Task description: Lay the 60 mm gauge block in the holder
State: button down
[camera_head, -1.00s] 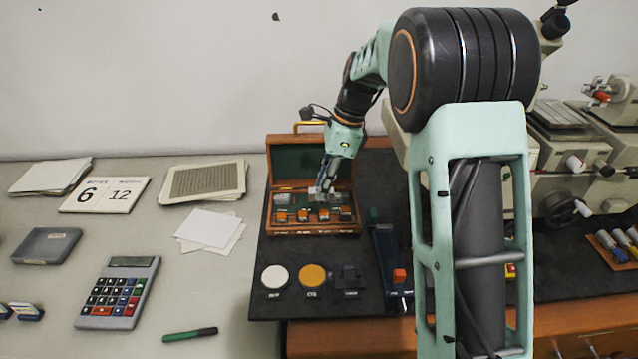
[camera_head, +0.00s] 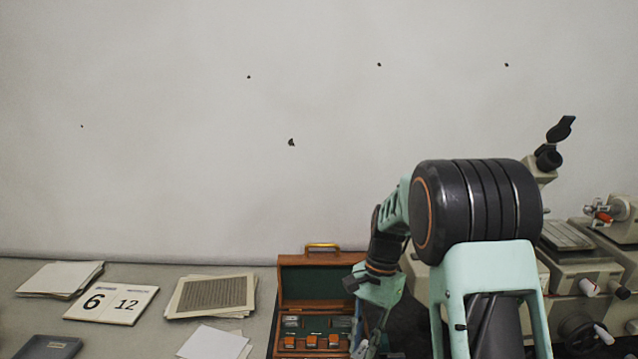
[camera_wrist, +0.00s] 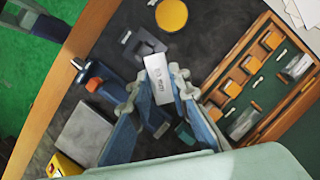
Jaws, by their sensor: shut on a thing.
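My gripper (camera_wrist: 160,92) is shut on a pale silver gauge block (camera_wrist: 160,78), which shows between its two fingertips in the wrist view. Small dark marking is on the block, too blurred to read surely. The block is above the dark mat, clear of the case. A black notched piece (camera_wrist: 140,47), possibly the holder, lies on the mat just beyond the block. In the head view my gripper (camera_head: 366,346) is at the bottom edge, right of the wooden case, and its fingertips and the block cannot be made out.
The open wooden case (camera_head: 322,271) holds orange pieces and other gauge blocks (camera_wrist: 243,121). A blue device with an orange part (camera_wrist: 94,84), a grey block (camera_wrist: 88,131) and a yellow disc (camera_wrist: 171,15) are around the black piece. Machines (camera_head: 580,250) stand at the right.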

jog(key=s+d+n+h+p, duration=0.2)
jog(key=s+d+n, duration=0.2)
jog(key=n, duration=0.3)
jog(key=shift+s+f+g, duration=0.3)
jog(key=shift+s, duration=0.15)
jog(key=shift+w, duration=0.1)
dwell(0.4)
jog(key=w+a+r+m+t+y+b, duration=0.3)
jog(key=w+a+m+b, duration=0.4)
jog(key=m, duration=1)
jog(key=shift+w+a+r+m, duration=0.15)
jog(key=shift+w+a+m, duration=0.15)
jog(key=shift+w+a, duration=1.5)
jog(key=shift+w+d, duration=0.2)
jog(key=shift+w, duration=0.05)
